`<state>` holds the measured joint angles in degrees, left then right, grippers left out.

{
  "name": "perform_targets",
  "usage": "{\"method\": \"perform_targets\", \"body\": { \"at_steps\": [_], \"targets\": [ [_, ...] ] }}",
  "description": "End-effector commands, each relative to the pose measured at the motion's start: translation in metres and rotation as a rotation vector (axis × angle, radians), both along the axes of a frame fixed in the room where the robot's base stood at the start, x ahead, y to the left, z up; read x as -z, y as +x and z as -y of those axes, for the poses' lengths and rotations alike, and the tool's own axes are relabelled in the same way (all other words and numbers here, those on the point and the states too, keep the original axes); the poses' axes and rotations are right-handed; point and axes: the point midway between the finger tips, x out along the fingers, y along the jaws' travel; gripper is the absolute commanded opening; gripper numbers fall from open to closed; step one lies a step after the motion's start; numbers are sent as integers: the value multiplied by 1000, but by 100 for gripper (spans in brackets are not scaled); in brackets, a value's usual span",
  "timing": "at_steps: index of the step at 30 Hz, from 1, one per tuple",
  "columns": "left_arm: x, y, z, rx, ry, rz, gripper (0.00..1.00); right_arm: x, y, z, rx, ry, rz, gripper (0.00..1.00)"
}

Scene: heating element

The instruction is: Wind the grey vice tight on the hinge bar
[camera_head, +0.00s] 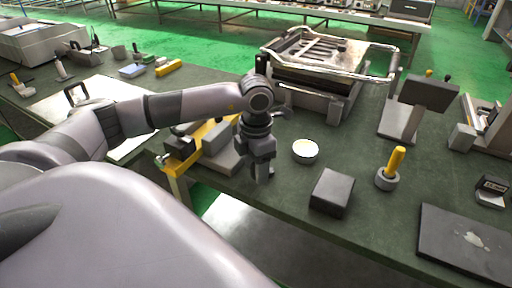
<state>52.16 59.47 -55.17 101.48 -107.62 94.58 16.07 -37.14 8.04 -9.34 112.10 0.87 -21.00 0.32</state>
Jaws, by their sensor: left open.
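My left gripper (263,178) points down at the front edge of the bench, right of a grey vice-like block (221,158). Its fingers are open, and I see nothing between them. The grey block sits beside a yellow bar-like part (205,132) with a dark piece (179,143) at its left end. My forearm and wrist hide part of this group, so I cannot tell the hinge bar or the vice's handle apart, nor how tightly anything is clamped. My right gripper is not in view.
On the dark bench (270,215) a white-filled bowl (305,151), a dark box (332,193) and a yellow-handled tool in a round holder (391,170) stand right of my gripper. A metal-framed machine (325,65) stands behind; a closed laptop (467,243) lies at right.

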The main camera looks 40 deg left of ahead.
Motion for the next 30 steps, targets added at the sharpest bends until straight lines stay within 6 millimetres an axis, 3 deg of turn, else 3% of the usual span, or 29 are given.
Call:
{"method": "perform_targets", "body": {
  "at_steps": [12,30],
  "targets": [
    [-61,1,0,0,-1,6,52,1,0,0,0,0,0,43],
    [-68,0,0,0,-1,3,52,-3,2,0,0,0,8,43]
  ]
}}
